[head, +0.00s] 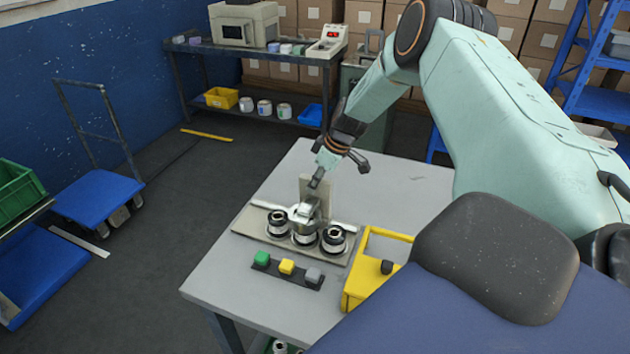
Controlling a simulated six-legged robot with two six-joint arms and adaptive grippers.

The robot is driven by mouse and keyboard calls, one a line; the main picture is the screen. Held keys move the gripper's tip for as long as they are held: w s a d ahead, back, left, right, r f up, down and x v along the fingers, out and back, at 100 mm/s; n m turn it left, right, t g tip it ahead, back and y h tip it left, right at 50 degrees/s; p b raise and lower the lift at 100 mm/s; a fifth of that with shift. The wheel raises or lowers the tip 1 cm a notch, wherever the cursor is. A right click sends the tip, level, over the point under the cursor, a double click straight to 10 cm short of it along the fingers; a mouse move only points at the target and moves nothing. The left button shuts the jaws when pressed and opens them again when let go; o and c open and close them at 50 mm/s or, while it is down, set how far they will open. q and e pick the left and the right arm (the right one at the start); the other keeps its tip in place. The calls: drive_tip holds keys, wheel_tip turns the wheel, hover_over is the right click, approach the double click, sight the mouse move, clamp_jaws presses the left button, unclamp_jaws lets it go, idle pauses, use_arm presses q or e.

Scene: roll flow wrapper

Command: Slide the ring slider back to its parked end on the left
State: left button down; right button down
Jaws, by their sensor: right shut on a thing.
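The ring slider (303,213) is a grey metal piece on a pale rail (345,227) across a flat base plate on the grey table. It sits near the middle of the rail, with rail showing on both sides. My right gripper (318,181) reaches down from the upper right and is shut at the top of the slider. The exact contact is small and partly hidden by the fingers. Black-and-silver ring parts (277,222) stand in a row along the front of the rail. My left gripper is not in view.
A strip with green, yellow and grey buttons (287,267) lies in front of the fixture. A yellow frame (358,290) stands to its right. A beige upright plate (316,186) rises behind the slider. The table (240,292) is bare at the left front and back right.

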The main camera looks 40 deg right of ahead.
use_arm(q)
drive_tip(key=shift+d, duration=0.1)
use_arm(e)
drive_tip(key=shift+w+d+r, duration=0.1)
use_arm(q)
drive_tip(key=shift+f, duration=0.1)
use_arm(e)
drive_tip(key=shift+w, duration=0.2)
